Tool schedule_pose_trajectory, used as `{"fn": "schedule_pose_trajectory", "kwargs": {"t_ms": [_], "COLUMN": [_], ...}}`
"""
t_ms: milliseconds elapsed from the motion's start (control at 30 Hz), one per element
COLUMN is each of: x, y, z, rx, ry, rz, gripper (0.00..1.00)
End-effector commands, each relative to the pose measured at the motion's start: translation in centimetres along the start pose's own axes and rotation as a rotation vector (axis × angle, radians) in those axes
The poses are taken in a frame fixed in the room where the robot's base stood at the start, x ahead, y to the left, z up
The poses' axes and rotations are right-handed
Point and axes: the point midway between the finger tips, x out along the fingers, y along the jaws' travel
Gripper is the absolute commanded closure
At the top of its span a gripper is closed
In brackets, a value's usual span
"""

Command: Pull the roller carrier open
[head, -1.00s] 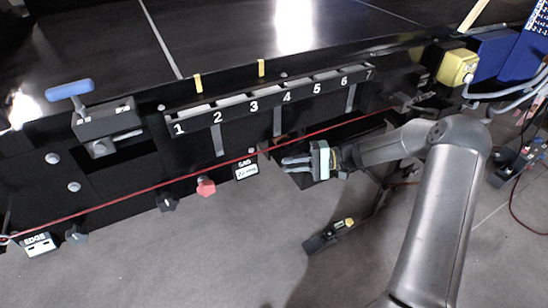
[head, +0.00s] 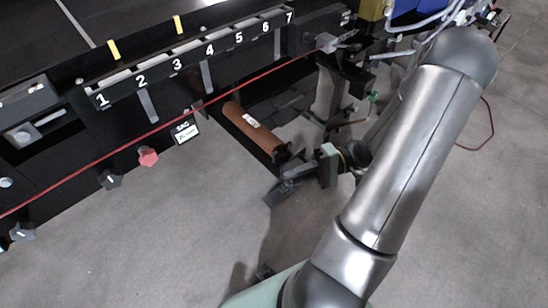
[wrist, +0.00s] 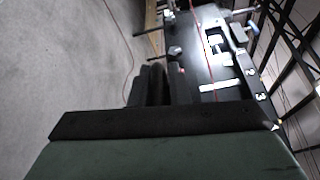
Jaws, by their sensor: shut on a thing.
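The roller carrier (head: 286,153) sticks out of the conveyor's front below the numbered strip, with its brown roller (head: 252,130) and a small white label in plain view. My gripper (head: 283,187) is at the carrier's outer end, shut on it; the exact grip point is dark and partly hidden by the fingers. In the wrist view a dark green and black block fills the bottom, and dark finger-like shapes (wrist: 152,85) rise above it. The roller cannot be made out there.
A red cord (head: 150,130) runs along the conveyor front, above the carrier. A red knob (head: 148,156), a black knob (head: 110,180) and a SAC label box (head: 185,132) are to the left. Blue boxes and cables stand at the upper right. The floor in front is mostly clear.

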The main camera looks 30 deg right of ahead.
Motion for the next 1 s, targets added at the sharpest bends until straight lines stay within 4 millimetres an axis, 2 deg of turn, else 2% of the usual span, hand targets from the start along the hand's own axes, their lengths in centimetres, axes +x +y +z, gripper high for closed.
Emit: {"fn": "schedule_pose_trajectory", "kwargs": {"t_ms": [33, 200, 400, 600, 933, 967, 1000], "x": [-0.5, -1.7, -2.5, -2.9, -2.9, -2.9, -2.9], "y": [0.9, 1.5, 2.0, 2.2, 2.2, 2.2, 2.2], "z": [1.0, 3.8, 5.8, 6.6, 6.6, 6.6, 6.6], "rx": [0.008, 0.007, 0.005, 0.003, 0.003, 0.003, 0.002], "ry": [0.008, 0.007, 0.004, 0.002, 0.001, 0.001, 0.001], "rz": [0.014, 0.014, 0.016, 0.017, 0.017, 0.017, 0.017], "gripper": [1.00, 1.00, 1.00, 1.00, 1.00, 0.81, 0.70]}}
